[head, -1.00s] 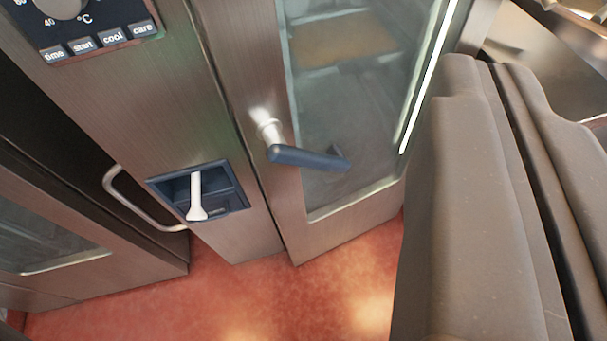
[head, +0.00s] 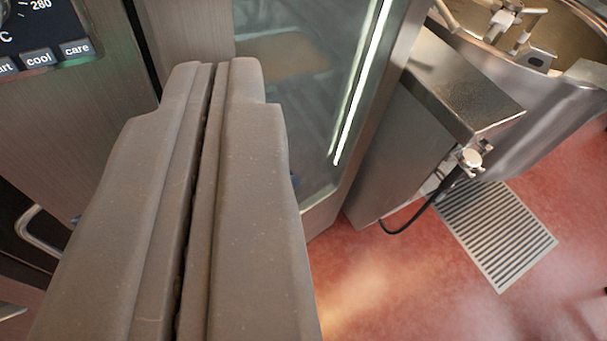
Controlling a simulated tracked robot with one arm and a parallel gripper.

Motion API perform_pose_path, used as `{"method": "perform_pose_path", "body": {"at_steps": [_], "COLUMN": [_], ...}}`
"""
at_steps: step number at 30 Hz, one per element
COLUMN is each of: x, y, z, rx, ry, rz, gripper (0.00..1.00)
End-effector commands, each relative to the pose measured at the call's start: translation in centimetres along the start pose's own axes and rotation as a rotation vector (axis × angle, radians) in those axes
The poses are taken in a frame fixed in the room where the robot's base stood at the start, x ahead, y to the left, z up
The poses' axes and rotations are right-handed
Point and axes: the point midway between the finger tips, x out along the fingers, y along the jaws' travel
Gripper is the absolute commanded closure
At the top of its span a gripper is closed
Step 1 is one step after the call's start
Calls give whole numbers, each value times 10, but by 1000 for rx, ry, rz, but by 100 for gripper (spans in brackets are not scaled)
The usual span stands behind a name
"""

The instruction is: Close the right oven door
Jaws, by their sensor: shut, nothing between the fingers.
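The right oven door (head: 305,105) is a steel-framed glass door with a bright strip along its right side. Its lower right corner shows beside my gripper. My gripper (head: 215,66) is in front of the door's left part, its two grey fingers shut together and empty. It hides the door's handle; only a sliver of dark blue shows at its right edge. I cannot tell whether the fingers touch the door, nor whether the door is fully closed.
An oven control panel (head: 42,38) is at the top left. A metal bar handle (head: 38,232) is at the left edge. The steel kettle (head: 555,95) and its side housing (head: 455,90) stand at the right. A floor grate (head: 497,232) lies in the open red floor (head: 400,290).

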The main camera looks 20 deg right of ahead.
Motion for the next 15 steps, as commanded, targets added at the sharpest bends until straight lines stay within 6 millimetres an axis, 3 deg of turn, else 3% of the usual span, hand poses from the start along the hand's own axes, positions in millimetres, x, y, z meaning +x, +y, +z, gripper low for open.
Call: {"method": "perform_pose_path", "body": {"at_steps": [5, 10, 12, 15], "x": [38, 90, 116, 158], "y": [46, 80, 83, 82], "z": [-34, -68, -69, -48], "rx": [-440, -1182, -1501, -1945], "ry": [58, 66, 55, 38], "rz": [215, 405, 424, 372], "gripper": [100, 100, 100, 100]}}
